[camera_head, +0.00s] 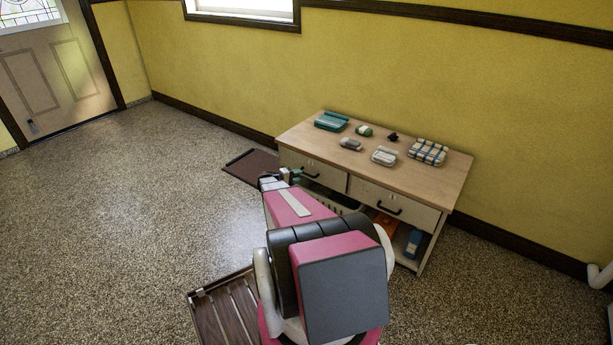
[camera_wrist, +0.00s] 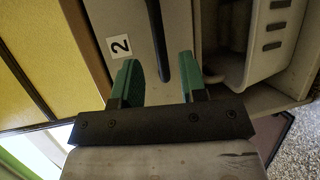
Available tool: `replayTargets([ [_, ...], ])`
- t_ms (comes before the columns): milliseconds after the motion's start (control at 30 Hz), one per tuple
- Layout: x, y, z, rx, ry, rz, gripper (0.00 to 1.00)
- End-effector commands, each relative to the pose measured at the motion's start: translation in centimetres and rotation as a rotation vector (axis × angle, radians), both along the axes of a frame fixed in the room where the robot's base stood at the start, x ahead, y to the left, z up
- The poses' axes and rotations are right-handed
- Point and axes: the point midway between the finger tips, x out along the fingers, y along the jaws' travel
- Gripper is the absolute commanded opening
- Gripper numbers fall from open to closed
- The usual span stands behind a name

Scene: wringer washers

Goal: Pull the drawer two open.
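Drawer two (camera_head: 334,180) is the left drawer of a wood-topped white table and looks closed. In the wrist view its pale front carries a white label with a 2 (camera_wrist: 119,46). Its dark bar handle (camera_head: 311,175) runs across the front and also shows in the wrist view (camera_wrist: 158,40). My gripper (camera_wrist: 157,75) is open, with its two green fingers apart and the handle's end lying between their lines. I cannot tell whether they touch it. In the head view my gripper (camera_head: 295,175) is at the left part of this drawer, partly hidden by my arm.
The right drawer (camera_head: 420,214) looks closed. The table top (camera_head: 445,185) holds several small boxes and items. A white basket (camera_wrist: 270,50) stands on the shelf below, with a blue bottle (camera_head: 413,242) at the right. A brown mat (camera_head: 250,166) and slatted rack (camera_head: 222,310) lie on the floor. The left floor is clear.

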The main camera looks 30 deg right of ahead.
Motion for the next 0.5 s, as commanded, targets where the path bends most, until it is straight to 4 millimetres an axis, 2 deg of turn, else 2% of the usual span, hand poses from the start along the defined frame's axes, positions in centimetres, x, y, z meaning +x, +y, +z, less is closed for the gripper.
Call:
replayTargets([
  [33, 0.0, -1.1, -0.3, 0.001, 0.0, -0.002, 0.39],
  [200, 0.0, -3.6, -0.7, 0.0, 0.0, -0.001, 0.39],
  [500, 0.0, -5.5, -1.0, 0.001, 0.0, 0.0, 0.39],
])
